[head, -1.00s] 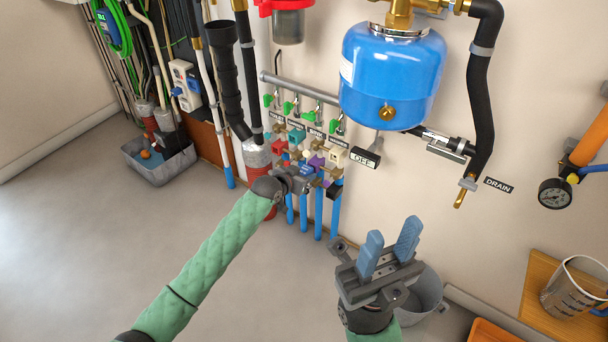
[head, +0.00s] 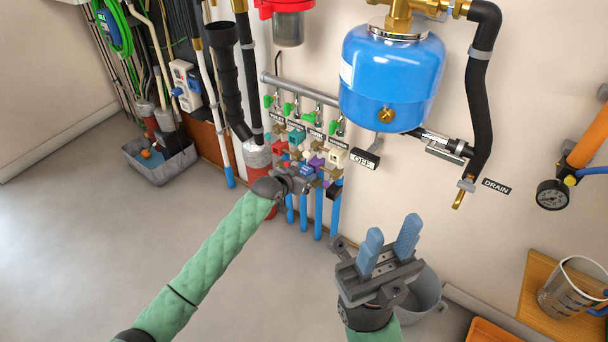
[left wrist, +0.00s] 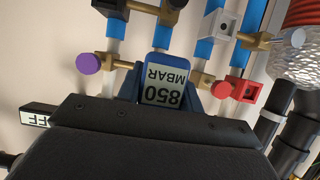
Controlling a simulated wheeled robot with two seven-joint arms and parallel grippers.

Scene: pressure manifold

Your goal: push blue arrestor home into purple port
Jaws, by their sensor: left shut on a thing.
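The blue arrestor (head: 306,169), a small block, is in my left gripper (head: 302,178) at the wall manifold. In the left wrist view the arrestor (left wrist: 165,84) shows a label reading 850 MBAR and sits between the fingers of the left gripper (left wrist: 166,92). A purple piece (head: 317,162) shows close beside it in the head view. In the left wrist view a round purple cap (left wrist: 88,63) on a brass fitting is left of the arrestor, apart from it. The arrestor's inner end and its seating are hidden. My right gripper (head: 391,252) is open and empty, low in front of the wall.
Red, teal and cream blocks crowd the manifold, with green-handled valves (head: 291,107) above and blue pipes (head: 319,217) below. A blue tank (head: 391,75) hangs to the upper right. A grey bucket (head: 428,292) stands behind my right gripper.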

